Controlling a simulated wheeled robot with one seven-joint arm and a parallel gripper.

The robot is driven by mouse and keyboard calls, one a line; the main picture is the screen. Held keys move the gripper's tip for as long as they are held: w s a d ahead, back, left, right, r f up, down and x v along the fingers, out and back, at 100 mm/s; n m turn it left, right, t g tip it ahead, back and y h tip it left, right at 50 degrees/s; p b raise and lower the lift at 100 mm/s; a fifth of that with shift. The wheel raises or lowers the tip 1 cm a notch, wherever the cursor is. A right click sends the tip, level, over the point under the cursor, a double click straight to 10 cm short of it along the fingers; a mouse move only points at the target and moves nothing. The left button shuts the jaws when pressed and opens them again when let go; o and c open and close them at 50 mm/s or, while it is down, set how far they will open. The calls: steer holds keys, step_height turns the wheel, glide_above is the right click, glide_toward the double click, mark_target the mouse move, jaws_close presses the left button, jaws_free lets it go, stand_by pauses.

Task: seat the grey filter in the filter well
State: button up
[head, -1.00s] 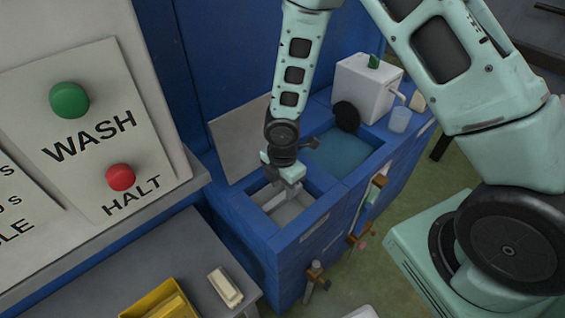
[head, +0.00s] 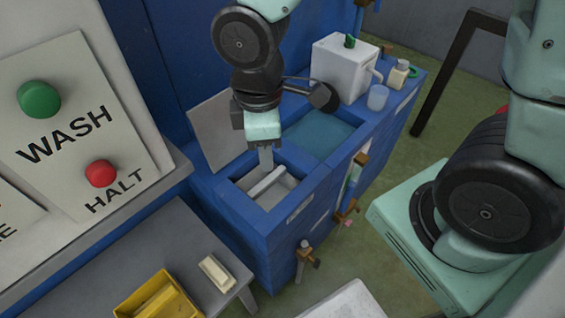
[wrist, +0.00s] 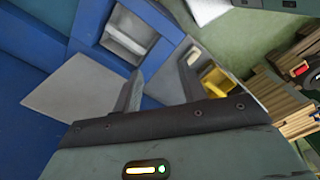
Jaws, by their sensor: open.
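The filter well (head: 303,188) is the square opening in the top of the blue cabinet, with its grey lid (head: 208,125) standing open behind. A pale grey piece with a raised bar across it, which looks to be the grey filter (head: 268,183), lies inside the well. It also shows in the wrist view (wrist: 125,42). I cannot tell whether it sits fully down. My gripper (head: 265,160) is over the back part of the well, pointing down. In the wrist view its two fingers (wrist: 160,82) are apart with nothing between them.
A basin of blue water (head: 315,138) is beside the well. A white box (head: 342,68) and a clear cup (head: 378,97) stand past it. Taps (head: 307,254) stick out from the cabinet front. A grey table holds a cream block (head: 216,272) and a yellow bin (head: 125,300).

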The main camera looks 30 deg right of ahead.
steer(key=s+a+r+m, duration=0.1)
steer(key=s+r+m, duration=0.1)
steer(key=s, duration=0.3)
steer(key=s+r+m+y, duration=0.1)
steer(key=s+r+m, duration=0.2)
steer(key=s+m, duration=0.1)
steer(key=shift+s+a+r, duration=0.15)
steer(key=shift+s+a, duration=0.2)
steer(key=shift+s, duration=0.05)
stand_by(0.4)
